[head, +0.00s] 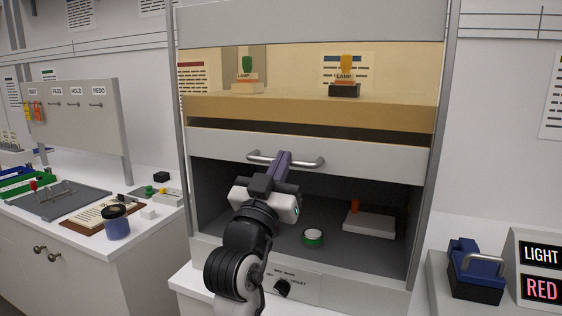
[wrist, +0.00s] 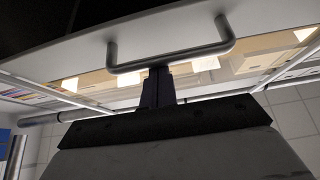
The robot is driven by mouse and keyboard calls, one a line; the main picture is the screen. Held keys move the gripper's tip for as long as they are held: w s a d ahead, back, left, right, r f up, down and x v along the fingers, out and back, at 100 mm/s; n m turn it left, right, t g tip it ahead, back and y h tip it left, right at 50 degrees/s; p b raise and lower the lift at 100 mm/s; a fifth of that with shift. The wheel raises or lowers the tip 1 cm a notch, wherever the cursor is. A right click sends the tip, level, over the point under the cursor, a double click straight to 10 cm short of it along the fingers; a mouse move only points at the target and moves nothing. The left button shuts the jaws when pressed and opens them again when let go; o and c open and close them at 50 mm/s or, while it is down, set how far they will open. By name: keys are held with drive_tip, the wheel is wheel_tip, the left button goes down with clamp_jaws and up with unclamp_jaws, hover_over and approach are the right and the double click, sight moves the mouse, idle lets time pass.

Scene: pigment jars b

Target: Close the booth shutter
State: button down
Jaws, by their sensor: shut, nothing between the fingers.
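The booth shutter (head: 345,151) is a pale panel across the middle of the booth, with a wide dark opening below it. Its grey bar handle (head: 312,162) runs along the panel's front. My gripper (head: 285,155) is shut and empty, with its dark fingers at the middle of the handle. In the wrist view the fingers (wrist: 157,72) reach up to the handle bar (wrist: 195,54); the tips meet or overlap it, and I cannot tell whether they touch. The shutter (wrist: 80,42) shows there behind the handle.
A dial (head: 283,288) sits on the sill. A blue jar (head: 117,224) stands on the left counter, a blue-and-black device (head: 474,272) at right.

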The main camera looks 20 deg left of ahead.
wheel_tip(320, 180, down, 23)
drive_tip(key=b, duration=1.7)
drive_tip(key=shift+r, duration=0.15)
drive_tip(key=shift+w, duration=0.1)
